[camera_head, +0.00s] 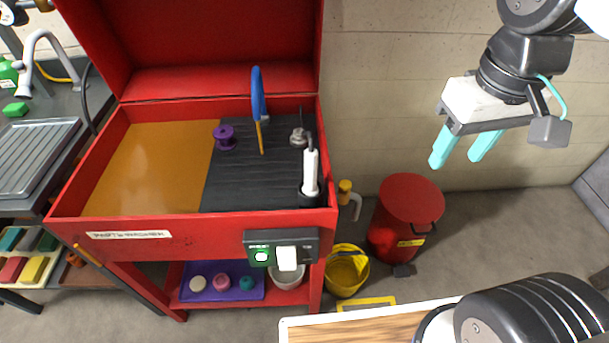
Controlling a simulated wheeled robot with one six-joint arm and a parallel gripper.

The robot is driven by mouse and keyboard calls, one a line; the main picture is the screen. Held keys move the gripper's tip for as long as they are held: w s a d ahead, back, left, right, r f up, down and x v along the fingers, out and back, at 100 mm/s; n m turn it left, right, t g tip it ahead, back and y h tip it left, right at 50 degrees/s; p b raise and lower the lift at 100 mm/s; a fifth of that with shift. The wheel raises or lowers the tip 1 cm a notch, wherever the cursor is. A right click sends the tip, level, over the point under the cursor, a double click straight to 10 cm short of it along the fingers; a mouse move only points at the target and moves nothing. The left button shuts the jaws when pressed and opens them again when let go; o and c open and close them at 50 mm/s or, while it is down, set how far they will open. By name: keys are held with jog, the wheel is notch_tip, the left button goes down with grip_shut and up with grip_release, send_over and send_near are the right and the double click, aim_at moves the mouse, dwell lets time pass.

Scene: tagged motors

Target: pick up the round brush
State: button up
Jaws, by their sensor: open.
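A white upright piece with a black round base (310,175) stands at the right front of the red parts washer's basin (188,228). It looks most like the round brush, but I cannot tell for certain; its bristles do not show clearly. My gripper (459,159) hangs at the upper right, in front of the block wall. Its two cyan fingers are apart with nothing between them. It is well to the right of the basin and apart from everything.
A blue upright piece with an orange lower end (258,95), a purple spool (225,137) and a small grey metal part (299,137) are in the basin. The red lid (195,40) stands open behind. A red can (405,215) and yellow bucket (346,275) stand right of the washer.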

jog(key=w+a+f+n, duration=0.3)
jog(key=w+a+n, duration=0.1)
jog(key=w+a, duration=0.5)
jog(key=n+g, duration=0.1)
jog(key=n, duration=0.2)
send_over(311, 151)
jog(key=d, duration=0.1)
jog(key=f, duration=0.4)
jog(key=shift+s+d+f, duration=0.1)
jog(key=shift+s+f, duration=0.15)
jog(key=shift+f, duration=0.15)
jog(key=shift+w+a+f, duration=0.25)
jog(key=shift+a+f, duration=0.35)
jog(key=shift+f, duration=0.15)
notch_tip(311, 151, down, 6)
jog(key=shift+f, duration=0.55)
jog(key=shift+c, duration=0.2)
jog(key=c, duration=1)
